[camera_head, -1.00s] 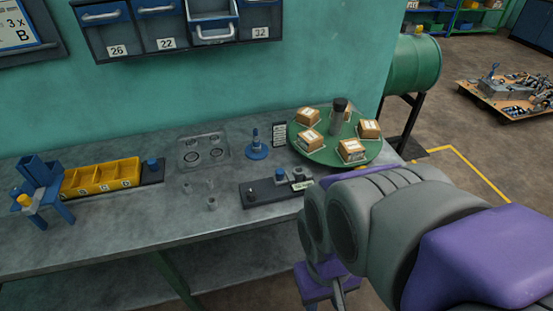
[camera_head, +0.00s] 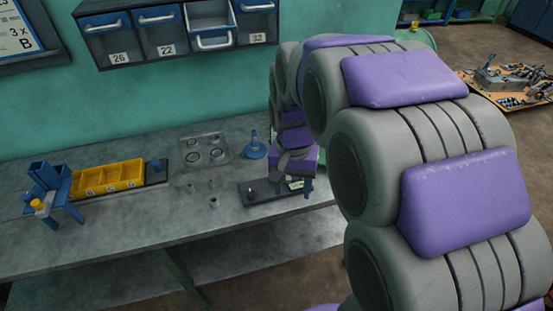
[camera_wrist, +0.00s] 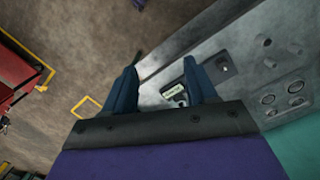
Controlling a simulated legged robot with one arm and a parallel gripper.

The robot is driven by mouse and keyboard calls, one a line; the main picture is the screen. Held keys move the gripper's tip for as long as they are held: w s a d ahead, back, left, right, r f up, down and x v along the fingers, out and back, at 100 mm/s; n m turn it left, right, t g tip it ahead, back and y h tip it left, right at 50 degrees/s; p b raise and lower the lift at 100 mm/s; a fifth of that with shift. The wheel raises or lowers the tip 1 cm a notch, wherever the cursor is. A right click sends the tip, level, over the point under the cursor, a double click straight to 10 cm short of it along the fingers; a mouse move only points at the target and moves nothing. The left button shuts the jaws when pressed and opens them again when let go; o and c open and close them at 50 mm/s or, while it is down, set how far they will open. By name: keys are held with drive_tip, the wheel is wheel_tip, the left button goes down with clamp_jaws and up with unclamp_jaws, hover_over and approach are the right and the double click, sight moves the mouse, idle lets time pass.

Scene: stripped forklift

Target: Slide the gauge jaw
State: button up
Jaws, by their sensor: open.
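The gauge is a dark bar (camera_head: 260,193) lying near the front edge of the grey bench, with a small knob at its left end and a pale label (camera_head: 296,185) at its right. My gripper (camera_head: 307,186) is over its right end and hides much of the blue jaw there. In the wrist view my gripper (camera_wrist: 160,78) shows two dark blue fingers spread apart with nothing held. The pale label (camera_wrist: 173,90) shows between them, nearer the right finger, which covers part of the bar (camera_wrist: 222,66). I cannot tell whether a finger touches the jaw.
A blue spindle stand (camera_head: 255,148) and a grey plate with round recesses (camera_head: 204,149) stand behind the gauge. Small pegs (camera_head: 212,201) stand left of it. A yellow bin tray (camera_head: 108,178) and blue holder (camera_head: 50,190) are farther left. Drawers (camera_head: 180,28) hang above.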

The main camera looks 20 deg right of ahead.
drive_tip(key=w+d+m+t+p, duration=0.1)
drive_tip(key=w+m+p, duration=0.2)
drive_tip(key=w, duration=0.7)
drive_tip(key=w+d+m+p, duration=0.2)
drive_tip(key=w+m+p, duration=0.1)
drive_tip(key=w, duration=0.7)
drive_tip(key=f, duration=0.6)
drive_tip(key=f+b, duration=0.1)
drive_tip(key=f, duration=0.4)
drive_tip(key=f+b, duration=0.1)
drive_tip(key=f, duration=0.5)
drive_tip(key=shift+w+a+f, duration=0.2)
drive_tip(key=shift+a+f, duration=0.05)
drive_tip(key=shift+f, duration=0.05)
clamp_jaws()
drive_tip(key=shift+r, duration=0.1)
